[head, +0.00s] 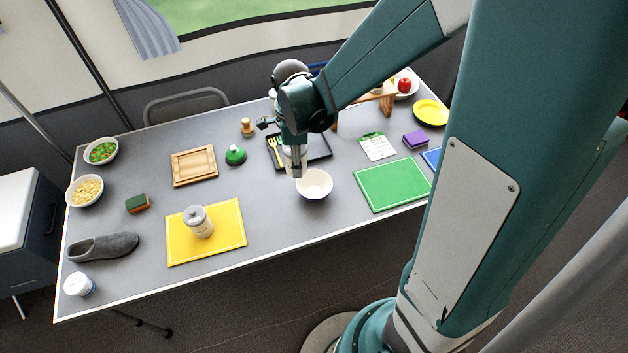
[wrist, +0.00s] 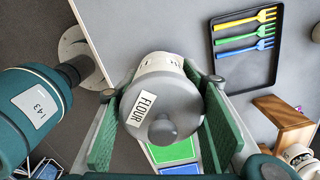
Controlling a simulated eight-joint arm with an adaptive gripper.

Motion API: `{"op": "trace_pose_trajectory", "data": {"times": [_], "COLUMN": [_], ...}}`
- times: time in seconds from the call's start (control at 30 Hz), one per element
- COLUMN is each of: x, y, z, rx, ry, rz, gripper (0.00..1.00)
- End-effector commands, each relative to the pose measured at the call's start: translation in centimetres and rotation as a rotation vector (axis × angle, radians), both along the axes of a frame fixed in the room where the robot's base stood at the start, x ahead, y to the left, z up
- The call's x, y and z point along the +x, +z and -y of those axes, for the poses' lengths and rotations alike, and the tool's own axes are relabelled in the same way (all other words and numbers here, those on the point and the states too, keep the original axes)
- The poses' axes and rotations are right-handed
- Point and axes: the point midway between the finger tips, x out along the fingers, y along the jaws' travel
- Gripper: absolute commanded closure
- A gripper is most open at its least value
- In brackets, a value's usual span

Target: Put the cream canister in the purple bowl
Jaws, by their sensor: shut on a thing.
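My gripper (head: 296,168) is shut on a pale canister (head: 288,158) with a grey lid. In the wrist view the canister (wrist: 160,108) sits between the green finger pads, and its lid label reads FLOUR. A second canister (head: 199,223) with a grey lid stands on the yellow mat (head: 235,235).
A black tray (head: 318,146) with coloured forks lies behind the gripper. A green mat (head: 392,185) lies right of the bowl. The table front between the mats is clear.

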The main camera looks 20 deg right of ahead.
Motion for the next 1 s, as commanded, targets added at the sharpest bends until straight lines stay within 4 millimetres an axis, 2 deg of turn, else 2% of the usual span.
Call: {"op": "trace_pose_trajectory", "data": {"times": [0.1,0.3,0.77,1.0], "x": [-1.5,-2.8,-2.9,-2.9], "y": [1.0,1.5,1.5,-0.2], "z": [1.6,2.8,2.9,2.9], "rx": [0.0,0.001,0.001,0.001], "ry": [-0.022,-0.04,-0.042,-0.042], "rz": [0.0,-0.001,-0.001,-0.001], "gripper": [0.75,0.75,0.75,0.75]}}
